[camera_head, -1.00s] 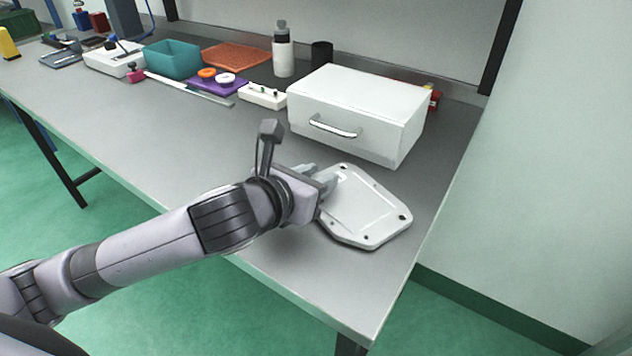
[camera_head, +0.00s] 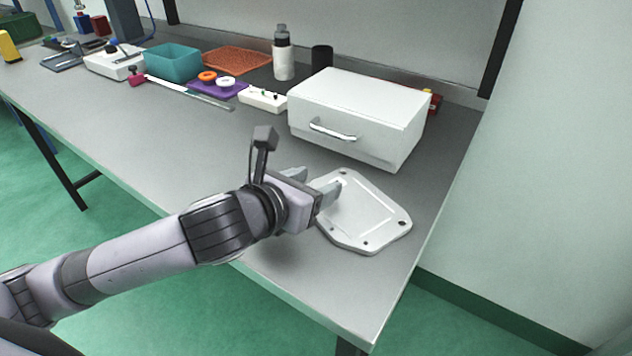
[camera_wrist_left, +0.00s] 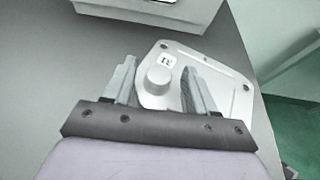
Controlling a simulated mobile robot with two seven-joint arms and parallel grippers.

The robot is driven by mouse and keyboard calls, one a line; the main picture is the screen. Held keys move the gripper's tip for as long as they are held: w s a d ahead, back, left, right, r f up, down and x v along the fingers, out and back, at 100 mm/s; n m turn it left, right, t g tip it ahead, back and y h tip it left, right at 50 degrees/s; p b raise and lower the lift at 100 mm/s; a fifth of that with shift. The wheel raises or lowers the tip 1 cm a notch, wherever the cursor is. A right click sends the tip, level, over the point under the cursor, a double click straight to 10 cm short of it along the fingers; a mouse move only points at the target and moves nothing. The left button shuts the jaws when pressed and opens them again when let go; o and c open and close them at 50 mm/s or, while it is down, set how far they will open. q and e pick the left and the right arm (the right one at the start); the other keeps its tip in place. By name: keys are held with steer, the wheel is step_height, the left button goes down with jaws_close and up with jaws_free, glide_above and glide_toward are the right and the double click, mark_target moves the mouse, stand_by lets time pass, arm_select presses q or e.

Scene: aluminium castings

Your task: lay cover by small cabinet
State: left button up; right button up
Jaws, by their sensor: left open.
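The cover (camera_head: 370,215) is a pale grey metal plate with cut corners and dark holes near its edge. It lies flat on the bench in front of the white small cabinet (camera_head: 350,110), near the bench's right end. My left gripper (camera_head: 316,184) is open at the cover's left part. In the left wrist view the open fingers (camera_wrist_left: 160,68) stand on either side of a round raised boss on the cover (camera_wrist_left: 222,85), with a small marked label beyond it. The cabinet's lower edge (camera_wrist_left: 150,12) shows at the top there. My right gripper is not in view.
The grey bench (camera_head: 200,155) is clear left of my arm. Behind are a teal bin (camera_head: 172,61), a purple mat (camera_head: 212,92), a white block (camera_head: 262,98), a bottle (camera_head: 283,58) and a black cup (camera_head: 321,57). The bench's front and right edges are close to the cover.

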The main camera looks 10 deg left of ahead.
arm_select(q)
steer(key=v, duration=0.7)
steer(key=shift+s+a+r+p, duration=0.1)
steer(key=shift+s+r+p, duration=0.05)
steer(key=shift+s+p, duration=0.15)
steer(key=p, duration=0.2)
steer(key=s+r+p, duration=0.1)
steer(key=p, duration=0.2)
steer(key=shift+s+a+r, duration=0.15)
steer(key=shift+s+a, duration=0.15)
steer(key=shift+a, duration=0.1)
steer(key=shift+s+a+p, duration=0.1)
steer(key=shift+s+p, duration=0.4)
steer(key=shift+p, duration=0.65)
steer(key=shift+s, duration=0.15)
